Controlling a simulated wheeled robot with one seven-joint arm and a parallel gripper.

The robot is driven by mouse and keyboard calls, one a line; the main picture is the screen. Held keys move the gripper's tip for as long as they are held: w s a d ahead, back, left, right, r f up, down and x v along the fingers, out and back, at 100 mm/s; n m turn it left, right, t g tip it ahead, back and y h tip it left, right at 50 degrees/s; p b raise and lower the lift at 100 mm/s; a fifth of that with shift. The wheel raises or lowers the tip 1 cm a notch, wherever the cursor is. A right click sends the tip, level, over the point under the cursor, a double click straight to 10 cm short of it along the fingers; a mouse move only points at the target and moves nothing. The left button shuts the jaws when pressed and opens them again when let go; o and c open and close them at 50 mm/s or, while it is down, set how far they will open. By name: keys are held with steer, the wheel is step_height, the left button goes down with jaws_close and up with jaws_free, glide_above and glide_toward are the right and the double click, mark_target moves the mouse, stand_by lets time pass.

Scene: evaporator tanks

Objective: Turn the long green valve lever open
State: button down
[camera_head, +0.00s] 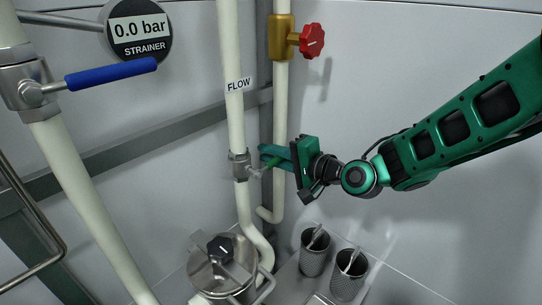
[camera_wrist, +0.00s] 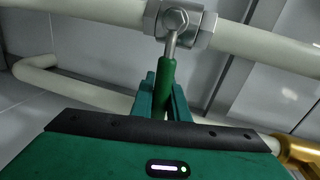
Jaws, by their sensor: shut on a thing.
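The green valve lever (camera_wrist: 165,82) runs from a silver valve body (camera_wrist: 180,20) on a cream pipe, and its grip lies between my gripper's fingers in the wrist view. In the head view the valve body (camera_head: 240,166) sits on the pipe below the FLOW label (camera_head: 239,85). The lever points right from it, and its green part (camera_head: 275,161) is mostly hidden by my gripper (camera_head: 268,156). My gripper is shut on the lever, coming from the right. In the wrist view the gripper (camera_wrist: 165,95) hides the far end of the lever.
A blue lever (camera_head: 112,73) on another valve is at upper left, under a gauge (camera_head: 139,28) reading 0.0 bar STRAINER. A red knob (camera_head: 312,40) sits on a brass valve (camera_head: 281,37). A lidded steel pot (camera_head: 222,268) and two perforated cups (camera_head: 315,252) stand below.

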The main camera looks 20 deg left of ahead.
steer(key=s+a+r+n+t, duration=0.1)
steer(key=s+r+n+t, duration=0.1)
steer(key=r+n, duration=0.4)
steer(key=shift+s+r+n+t, duration=0.15)
steer(key=shift+s+n+t, duration=0.4)
steer(key=shift+n, duration=1.15)
steer(key=shift+s+a, duration=0.1)
steer(key=shift+s, duration=0.05)
steer(key=c, duration=1.7)
jaws_free()
steer(key=shift+r, duration=0.15)
